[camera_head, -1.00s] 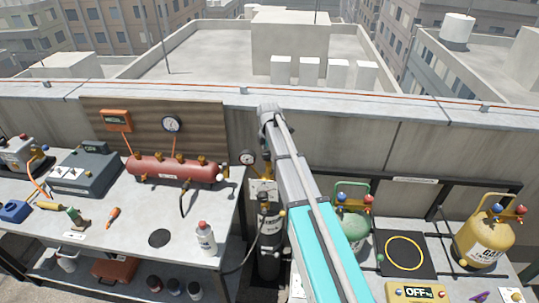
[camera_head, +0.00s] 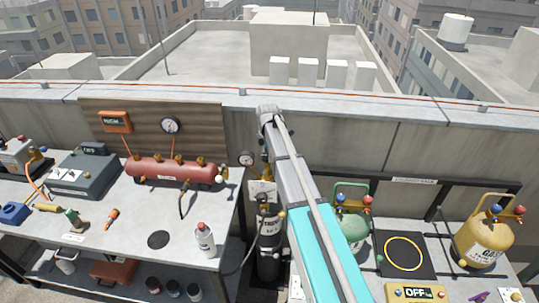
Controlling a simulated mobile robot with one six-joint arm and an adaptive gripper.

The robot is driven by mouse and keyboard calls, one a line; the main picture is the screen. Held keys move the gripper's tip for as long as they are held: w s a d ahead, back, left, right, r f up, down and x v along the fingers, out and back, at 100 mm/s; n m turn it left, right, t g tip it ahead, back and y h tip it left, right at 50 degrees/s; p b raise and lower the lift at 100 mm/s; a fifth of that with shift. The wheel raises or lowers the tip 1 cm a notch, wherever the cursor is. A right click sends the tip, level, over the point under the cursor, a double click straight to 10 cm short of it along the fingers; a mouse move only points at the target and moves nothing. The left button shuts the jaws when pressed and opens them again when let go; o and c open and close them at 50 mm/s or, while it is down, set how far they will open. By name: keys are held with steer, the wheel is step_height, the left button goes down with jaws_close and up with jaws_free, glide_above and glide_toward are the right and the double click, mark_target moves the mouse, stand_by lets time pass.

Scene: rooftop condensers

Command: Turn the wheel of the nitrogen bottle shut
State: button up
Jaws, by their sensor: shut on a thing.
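The nitrogen bottle (camera_head: 268,250) is a dark upright cylinder in the gap between the two benches, with a pale tag near its top. A small round gauge (camera_head: 247,158) sits at its upper left, and a hose runs down beside it. My arm crosses in front of the bottle's right side and top. The wheel is hidden or too small to make out there.
The left bench (camera_head: 130,225) carries a red manifold (camera_head: 175,172), a grey case (camera_head: 83,172) and a white bottle (camera_head: 205,240). On the right stand a green cylinder (camera_head: 352,226), a black scale plate (camera_head: 385,262) and a yellow cylinder (camera_head: 482,242). A parapet wall runs behind.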

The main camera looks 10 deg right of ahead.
steer(key=m, duration=0.6)
steer(key=shift+s+a, duration=0.1)
steer(key=shift+s, duration=0.05)
steer(key=m, duration=0.6)
steer(key=shift+m, duration=0.4)
steer(key=o, duration=1.1)
steer(key=shift+c, duration=0.2)
